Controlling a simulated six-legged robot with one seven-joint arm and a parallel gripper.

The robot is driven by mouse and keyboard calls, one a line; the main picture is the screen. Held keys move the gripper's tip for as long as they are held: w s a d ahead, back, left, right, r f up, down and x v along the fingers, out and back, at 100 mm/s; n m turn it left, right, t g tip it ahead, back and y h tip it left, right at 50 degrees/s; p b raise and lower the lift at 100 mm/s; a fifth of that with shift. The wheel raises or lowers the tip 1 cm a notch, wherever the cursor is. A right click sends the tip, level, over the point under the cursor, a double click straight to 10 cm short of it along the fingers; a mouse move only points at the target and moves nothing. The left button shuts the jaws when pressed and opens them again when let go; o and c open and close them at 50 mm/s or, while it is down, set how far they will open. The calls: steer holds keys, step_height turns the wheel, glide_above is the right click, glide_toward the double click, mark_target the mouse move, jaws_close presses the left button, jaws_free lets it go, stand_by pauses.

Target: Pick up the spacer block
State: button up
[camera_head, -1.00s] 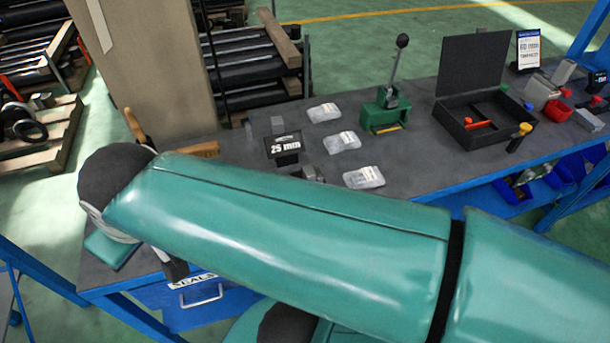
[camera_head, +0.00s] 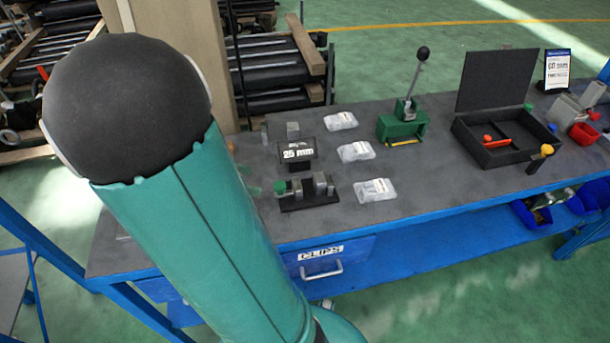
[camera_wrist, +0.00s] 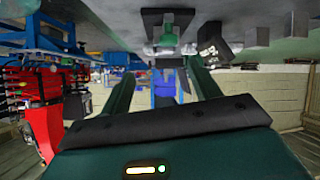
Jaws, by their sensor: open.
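In the head view, a small grey metal block (camera_head: 292,130) stands on the bench behind a black sign reading 25 mm (camera_head: 298,154). In front of the sign, a black stand (camera_head: 302,206) carries grey metal pieces (camera_head: 320,183) and a green knob (camera_head: 280,187). I cannot tell for sure which grey piece is the spacer block. In the wrist view, which looks upside down, my gripper (camera_wrist: 158,70) is open, its two green fingers apart. The black stand (camera_wrist: 168,14) with the green knob (camera_wrist: 168,27) shows beyond the fingertips. Grey blocks (camera_wrist: 257,36) show to its right.
Clear bags (camera_head: 375,190) lie right of the stand. A green lever press (camera_head: 402,125), an open black case (camera_head: 495,140) and a red bin (camera_head: 584,134) stand further right. The blue-edged bench (camera_head: 430,185) has free room at its front. A drawer (camera_head: 318,270) hangs below.

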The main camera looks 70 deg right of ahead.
steer(key=s+d+m+g, duration=0.1)
steer(key=d+m, duration=0.1)
steer(key=d, duration=0.1)
glide_toward(319, 178)
steer(key=shift+m+g+h, duration=0.3)
steer(key=shift+m+g, duration=0.1)
steer(key=x, duration=0.3)
steer(key=f+x, duration=0.1)
steer(key=x, duration=0.3)
steer(key=shift+f, duration=0.1)
steer(key=c, duration=1.2)
